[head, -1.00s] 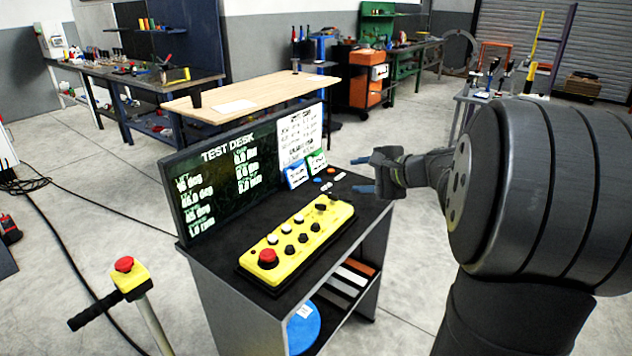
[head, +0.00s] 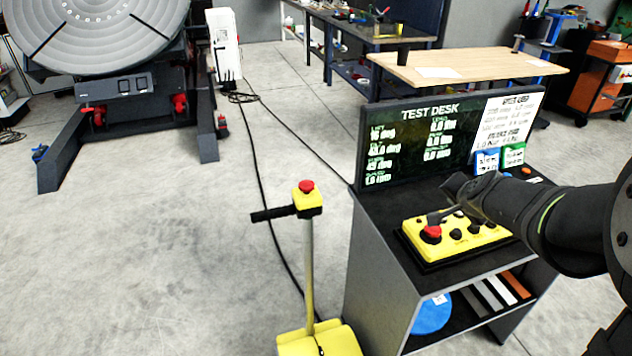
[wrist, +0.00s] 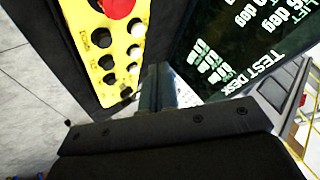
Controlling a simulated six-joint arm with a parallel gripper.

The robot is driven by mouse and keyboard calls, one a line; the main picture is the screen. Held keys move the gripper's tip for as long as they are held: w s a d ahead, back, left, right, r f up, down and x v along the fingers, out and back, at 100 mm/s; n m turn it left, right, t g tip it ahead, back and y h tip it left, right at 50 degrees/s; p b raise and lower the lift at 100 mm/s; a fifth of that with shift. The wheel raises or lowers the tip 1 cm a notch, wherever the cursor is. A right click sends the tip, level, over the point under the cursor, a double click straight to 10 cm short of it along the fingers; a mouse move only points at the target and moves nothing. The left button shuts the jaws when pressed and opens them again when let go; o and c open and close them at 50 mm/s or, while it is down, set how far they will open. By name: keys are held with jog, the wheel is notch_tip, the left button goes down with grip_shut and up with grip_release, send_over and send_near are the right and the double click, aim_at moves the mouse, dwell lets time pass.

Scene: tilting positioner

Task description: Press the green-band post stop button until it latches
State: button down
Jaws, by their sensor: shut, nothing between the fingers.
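The post stop (head: 309,260) stands on the floor left of the test desk, on a yellow base. Its yellow head box (head: 308,203) carries a red mushroom button (head: 306,186) on top and a black handle to the left. I cannot make out a green band on it. My gripper (head: 432,218) is shut and empty, over the desk's yellow control panel, to the right of the post and apart from it. In the wrist view my shut fingers (wrist: 157,88) point toward the panel and screen; the post is not visible there.
The yellow control panel (head: 464,246) has its own red button (head: 431,233) and several dark knobs. The test desk screen (head: 425,140) rises behind it. A large positioner disc (head: 95,25) stands at the back left. Black cables (head: 268,170) cross the floor; the floor left of the post is clear.

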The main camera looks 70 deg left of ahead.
jog(key=s+a+r+n+g+y, duration=0.1)
jog(key=s+a+n+y, duration=0.1)
jog(key=s, duration=0.7)
jog(key=s+a+r+n+g+y, duration=0.1)
jog(key=s+a+n, duration=0.4)
jog(key=s, duration=0.5)
jog(key=s+a+r+n+g+y, duration=0.1)
jog(key=s+a+n+g+y, duration=0.1)
jog(key=s+n, duration=0.5)
jog(key=s+a+y, duration=0.1)
jog(key=s+a, duration=0.1)
jog(key=s, duration=0.1)
jog(key=shift+a+r+y, duration=0.15)
jog(key=shift+a+y, duration=0.05)
jog(key=shift+y, duration=0.1)
send_over(307, 184)
jog(key=d, duration=0.2)
notch_tip(307, 184, down, 2)
jog(key=shift+a+f, duration=0.15)
jog(key=shift+f, duration=0.1)
notch_tip(307, 184, down, 2)
jog(key=shift+f, duration=1)
